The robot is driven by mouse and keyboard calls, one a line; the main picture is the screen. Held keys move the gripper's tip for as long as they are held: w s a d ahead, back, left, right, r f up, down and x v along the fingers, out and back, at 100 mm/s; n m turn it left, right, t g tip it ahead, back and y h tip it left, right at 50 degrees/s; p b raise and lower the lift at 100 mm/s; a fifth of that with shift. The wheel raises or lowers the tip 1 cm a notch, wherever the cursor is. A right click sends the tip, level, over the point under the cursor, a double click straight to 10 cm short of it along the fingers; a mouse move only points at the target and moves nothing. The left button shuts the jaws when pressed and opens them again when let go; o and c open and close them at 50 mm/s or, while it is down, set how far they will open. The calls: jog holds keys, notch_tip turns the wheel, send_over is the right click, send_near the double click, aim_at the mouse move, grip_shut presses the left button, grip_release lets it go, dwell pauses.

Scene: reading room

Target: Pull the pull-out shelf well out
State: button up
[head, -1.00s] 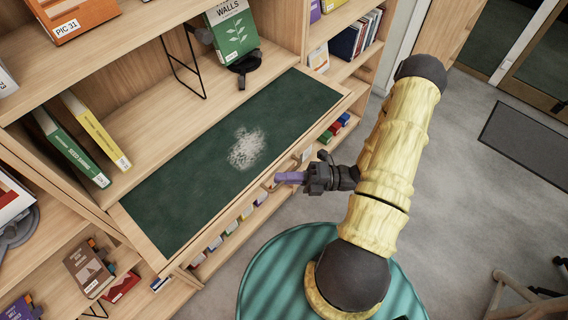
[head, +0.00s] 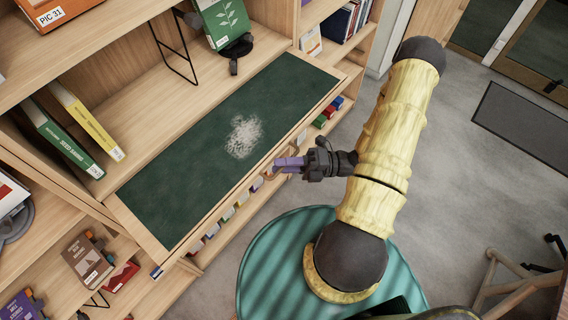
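The pull-out shelf (head: 195,180) is a dark green panel in a pale wood frame and juts out of the bookcase. A pale scribbled patch lies on its green top. A wooden bar handle (head: 267,176) is on its front edge. My gripper (head: 285,163), with purple fingers, is at the handle near the middle of the front edge. The fingers look closed around the bar, which they partly hide.
A round teal stool or table top (head: 262,262) is below my arm, close to the shelf's front. Books (head: 80,120) stand on the bookcase shelves. Coloured items line a shelf below. Grey floor (head: 455,160) is open to the right.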

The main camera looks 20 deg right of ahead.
jog(key=b+v, duration=0.5)
jog(key=v, duration=1.2)
jog(key=shift+d, duration=0.2)
jog(key=shift+w, duration=0.1)
